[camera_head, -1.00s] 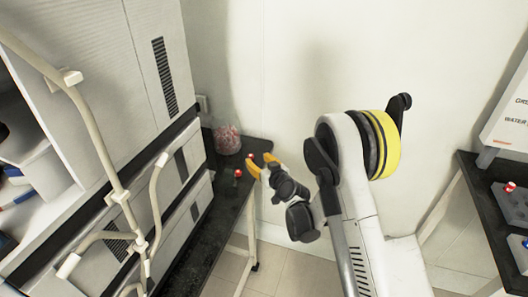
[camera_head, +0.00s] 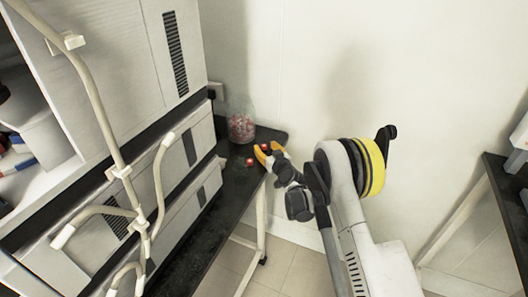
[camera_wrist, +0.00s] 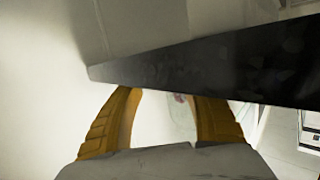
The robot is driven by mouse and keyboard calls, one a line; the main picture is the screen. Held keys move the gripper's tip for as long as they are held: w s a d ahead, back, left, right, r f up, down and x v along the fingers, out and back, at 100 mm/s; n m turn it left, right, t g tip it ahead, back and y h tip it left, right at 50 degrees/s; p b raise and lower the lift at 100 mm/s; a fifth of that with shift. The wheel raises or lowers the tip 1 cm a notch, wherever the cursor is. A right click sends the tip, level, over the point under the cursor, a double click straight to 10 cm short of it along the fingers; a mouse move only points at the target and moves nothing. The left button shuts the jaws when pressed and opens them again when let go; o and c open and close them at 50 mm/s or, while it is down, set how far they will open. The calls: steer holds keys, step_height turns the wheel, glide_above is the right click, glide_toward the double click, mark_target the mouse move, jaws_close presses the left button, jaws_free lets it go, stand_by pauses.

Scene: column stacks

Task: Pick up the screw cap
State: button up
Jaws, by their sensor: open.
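Two small red caps lie on the dark bench top in the head view. The nearer cap (camera_head: 249,161) is just left of my gripper (camera_head: 266,150). The farther cap (camera_head: 264,141) is just beyond my yellow fingertips. I cannot tell which of them is the screw cap. My gripper is open and empty at the bench's right edge. In the wrist view my fingers (camera_wrist: 165,92) are apart, and a blurred clear shape with a reddish spot (camera_wrist: 180,98) shows between them. No cap shows clearly there.
A clear jar (camera_head: 241,127) with red pieces stands at the bench's back. The dark bench (camera_head: 190,248) runs along stacked white units (camera_head: 165,195) on the left. Its edge (camera_wrist: 200,62) crosses the wrist view. A pale wall stands behind, and another dark table (camera_head: 508,180) is at right.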

steer(key=shift+w+a, duration=0.15)
steer(key=shift+w, duration=0.25)
steer(key=shift+c, duration=0.4)
steer(key=c, duration=0.7)
steer(key=shift+r, duration=0.1)
